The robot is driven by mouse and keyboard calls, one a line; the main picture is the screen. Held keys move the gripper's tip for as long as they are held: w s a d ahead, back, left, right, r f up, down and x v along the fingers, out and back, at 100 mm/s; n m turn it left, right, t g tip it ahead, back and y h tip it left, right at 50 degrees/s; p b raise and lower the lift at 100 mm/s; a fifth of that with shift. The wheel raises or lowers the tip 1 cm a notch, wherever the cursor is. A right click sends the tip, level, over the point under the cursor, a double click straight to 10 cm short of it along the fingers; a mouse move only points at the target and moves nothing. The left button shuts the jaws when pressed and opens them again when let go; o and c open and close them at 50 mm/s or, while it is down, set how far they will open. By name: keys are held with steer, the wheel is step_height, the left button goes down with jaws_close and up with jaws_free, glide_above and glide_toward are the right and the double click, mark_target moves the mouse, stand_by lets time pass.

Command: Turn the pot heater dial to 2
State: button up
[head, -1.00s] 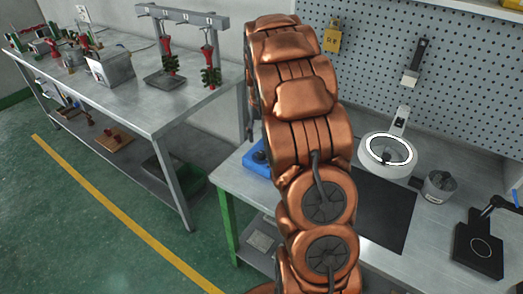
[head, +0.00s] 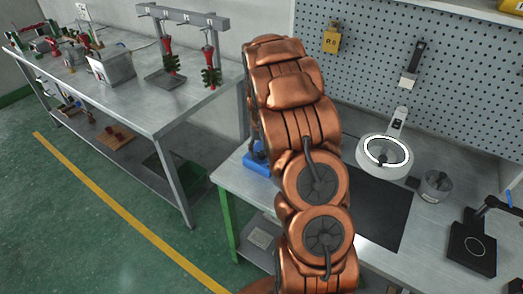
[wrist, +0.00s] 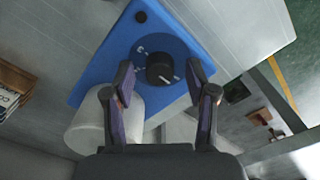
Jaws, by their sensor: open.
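The blue pot heater (wrist: 195,40) fills the upper middle of the wrist view, with its black round dial (wrist: 160,68) near the centre. A light pointer mark shows on the dial's lower right edge; the number it points to is too small to read. My gripper (wrist: 161,78) is open, one finger on each side of the dial, with no clear contact seen. In the head view the heater (head: 256,163) is a small blue block on the workbench's left end, partly hidden by my copper arm. My gripper is hidden there.
A pale cylinder (wrist: 105,125) stands beside the heater in the wrist view. The head view shows a ring-light magnifier (head: 387,153), a grey cup (head: 435,187) and a dark mat (head: 377,210) on the workbench (head: 430,235). Another table (head: 140,100) stands at left.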

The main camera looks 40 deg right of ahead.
steer(key=shift+c, duration=0.2)
jaws_close()
steer(key=shift+f, duration=0.1)
